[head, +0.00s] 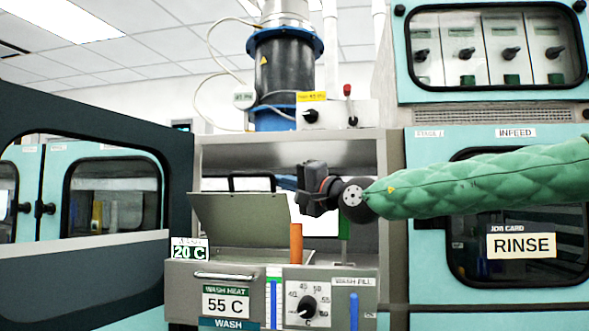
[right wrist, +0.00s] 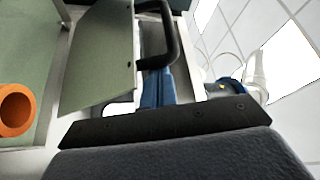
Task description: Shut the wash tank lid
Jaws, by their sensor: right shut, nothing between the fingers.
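The wash tank lid (head: 240,222) is a grey-green panel standing open and tilted over the tank in the head view. A black bar handle (head: 252,182) shows at its upper edge. In the right wrist view the lid (right wrist: 98,62) and its handle (right wrist: 172,36) are just beyond my gripper. The wash tank (head: 228,253) is partly uncovered below the lid. My right gripper (head: 308,190) is shut and empty, to the right of the lid and apparently apart from it. It also shows as a dark bar in the right wrist view (right wrist: 165,122). My left gripper is not in view.
An orange tube (head: 296,243) stands upright at the tank's right; it also shows in the right wrist view (right wrist: 15,108). The front panel has a dial (head: 307,307) and a WASH HEAT label (head: 226,302). A RINSE card (head: 521,245) is on the right cabinet.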

